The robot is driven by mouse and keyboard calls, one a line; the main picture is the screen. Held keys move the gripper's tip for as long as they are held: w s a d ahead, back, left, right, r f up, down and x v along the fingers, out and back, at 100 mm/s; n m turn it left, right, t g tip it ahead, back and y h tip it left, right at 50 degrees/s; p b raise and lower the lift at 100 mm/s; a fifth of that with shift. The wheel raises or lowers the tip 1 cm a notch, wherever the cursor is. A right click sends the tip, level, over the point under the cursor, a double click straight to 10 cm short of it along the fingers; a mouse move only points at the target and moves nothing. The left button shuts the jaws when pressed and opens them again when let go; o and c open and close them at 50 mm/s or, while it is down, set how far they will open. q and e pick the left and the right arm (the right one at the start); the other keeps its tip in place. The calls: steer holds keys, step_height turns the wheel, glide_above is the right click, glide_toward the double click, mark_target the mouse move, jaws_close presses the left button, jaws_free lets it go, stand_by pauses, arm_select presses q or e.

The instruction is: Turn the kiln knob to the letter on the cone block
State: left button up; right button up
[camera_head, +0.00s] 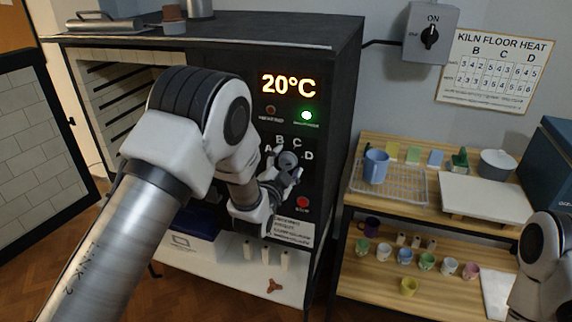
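The kiln knob (289,158) is a round grey dial on the black kiln panel, ringed by the white letters A, B, C and D. My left gripper (284,176) is right at the knob and overlaps its lower part. I cannot tell whether its fingers touch or grip the knob. The knob's pointer direction is hidden or too small to read. Several small white upright pieces (266,253) stand on the shelf below the panel; I cannot tell whether one is the cone block, and no letter is readable on them. My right gripper is out of view.
The kiln display (289,85) reads 20°C, with a green lamp (306,115) lit. A red button (303,203) sits below the knob. A wall switch (431,36) points to ON. A wooden rack (385,274) with cups stands right of the kiln.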

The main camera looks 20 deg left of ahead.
arm_select(q)
steer(key=shift+f, duration=0.1)
steer(key=s, duration=1.2)
steer(key=shift+a, duration=0.2)
steer(key=s+a+f+n+g, duration=0.1)
steer(key=s+a+f+g, duration=0.2)
steer(key=f, duration=0.5)
steer(key=s+f+n+g+y, duration=0.1)
steer(key=s+f+g, duration=0.1)
steer(key=s+f, duration=0.5)
steer(key=s+a+f+n+g, duration=0.1)
steer(key=s+a+f+g, duration=0.15)
steer(key=f, duration=0.65)
steer(key=s+f+n+g, duration=0.3)
steer(key=s+f+g, duration=0.1)
steer(key=s, duration=0.6)
steer(key=s+d+f+n+g, duration=0.1)
steer(key=s+f+n+g, duration=0.3)
steer(key=s, duration=0.7)
steer(key=g, duration=0.2)
steer(key=shift+s+f+g+h, duration=0.15)
steer(key=shift+s+g+h, duration=0.05)
steer(key=shift+g+h, duration=0.15)
